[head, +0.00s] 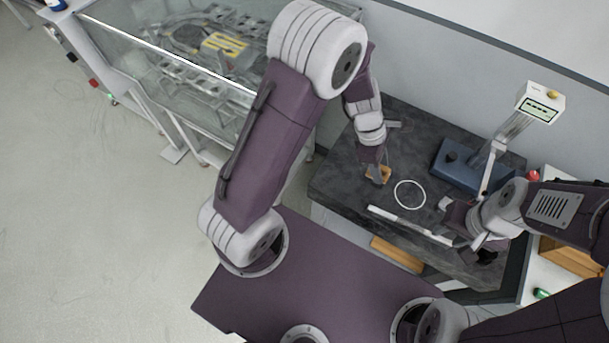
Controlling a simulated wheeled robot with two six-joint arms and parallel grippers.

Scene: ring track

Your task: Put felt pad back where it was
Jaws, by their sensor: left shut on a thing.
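A small tan-orange piece, which looks like the felt pad (384,174), is at the tips of my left gripper (376,177), over the dark worktop (335,184). My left gripper is shut on it. I cannot tell whether the pad touches the worktop. A white ring outline (409,181) lies on the worktop just to the right of the pad. My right gripper (447,205) is low over the right part of the worktop, right of the ring. Its fingers are too small and overlapped to show whether they are open.
A blue block-shaped base (452,172) stands at the back right, near a stand with a small display (541,104). A white bar (400,220) lies along the front of the worktop. A glass-sided case (150,50) stands to the left.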

